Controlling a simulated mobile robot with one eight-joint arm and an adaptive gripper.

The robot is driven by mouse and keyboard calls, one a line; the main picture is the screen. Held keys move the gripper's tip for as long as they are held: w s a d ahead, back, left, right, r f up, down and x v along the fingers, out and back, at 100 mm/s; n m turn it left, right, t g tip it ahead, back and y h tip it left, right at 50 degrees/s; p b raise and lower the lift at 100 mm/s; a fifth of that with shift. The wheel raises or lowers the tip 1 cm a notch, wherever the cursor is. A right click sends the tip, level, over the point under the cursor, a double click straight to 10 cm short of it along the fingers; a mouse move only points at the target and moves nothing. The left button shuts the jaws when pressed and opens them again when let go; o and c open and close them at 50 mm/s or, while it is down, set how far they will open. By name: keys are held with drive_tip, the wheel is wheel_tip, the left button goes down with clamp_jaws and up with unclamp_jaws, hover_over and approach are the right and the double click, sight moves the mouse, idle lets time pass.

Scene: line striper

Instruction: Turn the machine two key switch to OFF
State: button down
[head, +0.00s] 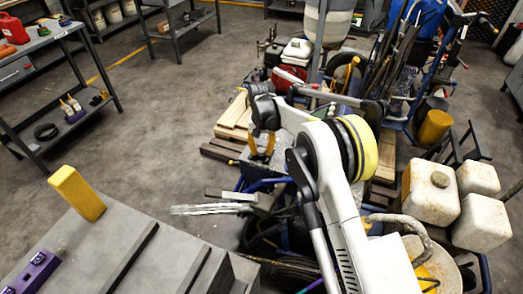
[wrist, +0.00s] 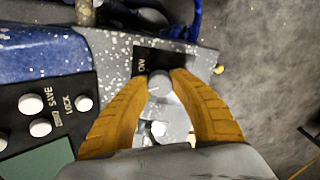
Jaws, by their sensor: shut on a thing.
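In the wrist view, a round grey key switch knob (wrist: 159,84) sits on a black plate with the white label "ON" (wrist: 141,66) beside it. My gripper (wrist: 160,75), with two orange-yellow fingers, is shut on the knob, one fingertip on each side. The plate is on a speckled grey panel (wrist: 112,48) of the machine. A second small light knob (wrist: 158,129) shows between the fingers, closer to the palm. In the head view my gripper (head: 262,146) reaches down at the machine; the switch is hidden there.
A black panel with several white buttons marked SAVE and LOCK (wrist: 60,106) lies left of my fingers. In the head view, whitish containers (head: 430,192) stand right of my arm. A grey bench with a yellow block (head: 77,192) is front left. Open floor (head: 165,110) lies left of the machine.

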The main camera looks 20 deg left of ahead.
sight(262, 150)
drive_tip(key=shift+n, duration=0.3)
drive_tip(key=c, duration=1.1)
unclamp_jaws()
drive_tip(key=shift+o, duration=0.2)
wheel_tip(262, 150, up, 12)
